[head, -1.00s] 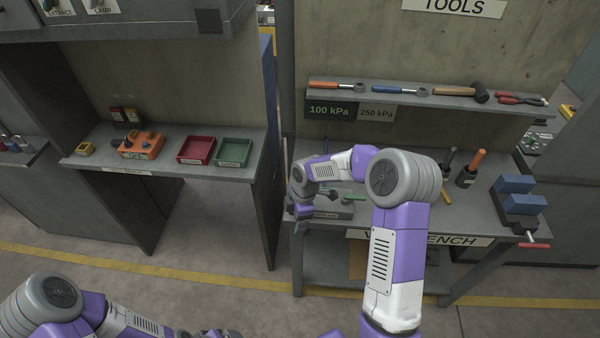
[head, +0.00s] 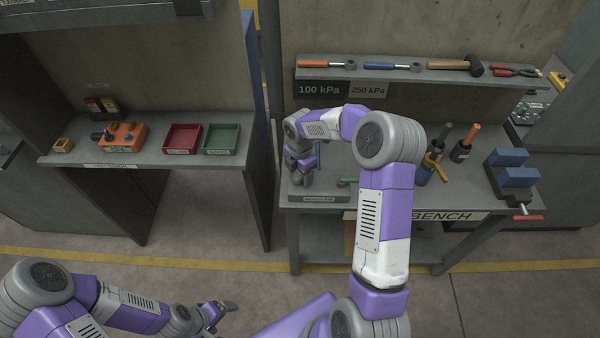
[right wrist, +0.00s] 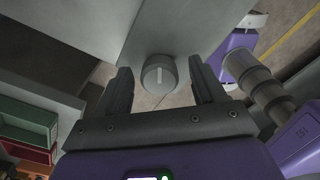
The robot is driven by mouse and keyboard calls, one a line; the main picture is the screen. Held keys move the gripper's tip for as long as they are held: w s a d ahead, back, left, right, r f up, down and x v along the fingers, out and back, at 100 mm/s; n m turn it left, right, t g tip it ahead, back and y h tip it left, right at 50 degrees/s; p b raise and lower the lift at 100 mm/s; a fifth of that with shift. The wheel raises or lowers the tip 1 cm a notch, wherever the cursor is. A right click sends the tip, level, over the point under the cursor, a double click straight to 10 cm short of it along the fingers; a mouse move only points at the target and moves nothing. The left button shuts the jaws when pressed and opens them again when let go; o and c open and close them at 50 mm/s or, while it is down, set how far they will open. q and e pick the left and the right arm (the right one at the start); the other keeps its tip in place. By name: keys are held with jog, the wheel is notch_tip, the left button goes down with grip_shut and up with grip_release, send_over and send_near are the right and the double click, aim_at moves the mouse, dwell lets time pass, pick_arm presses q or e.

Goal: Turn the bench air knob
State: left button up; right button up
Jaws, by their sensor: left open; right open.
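The fingers are open on either side, with a gap to the knob. In the head view my right gripper (head: 302,180) points down over the left end of the workbench (head: 420,200), above a grey plate (head: 318,198) with a small label. I cannot make out the knob there; the gripper and arm cover that area. My left gripper (head: 222,310) is open and empty, low in front of the benches.
Tool holders (head: 462,150) and a blue vise (head: 515,170) stand further right. A tool shelf (head: 420,74) with pressure signs hangs above. Red (head: 183,138) and green (head: 221,139) trays sit on the left bench.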

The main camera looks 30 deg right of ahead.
jog(key=shift+w+f, duration=0.1)
jog(key=shift+c, duration=0.3)
jog(key=c, duration=1)
jog(key=shift+m, duration=0.3)
jog(key=m, duration=0.3)
jog(key=shift+b, duration=0.3)
jog(key=m, duration=0.5)
jog(key=shift+b, duration=0.4)
jog(key=m, duration=0.4)
jog(key=shift+s+a, duration=0.1)
jog(key=shift+s, duration=0.1)
jog(key=shift+m+b, duration=0.4)
jog(key=shift+m, duration=2)
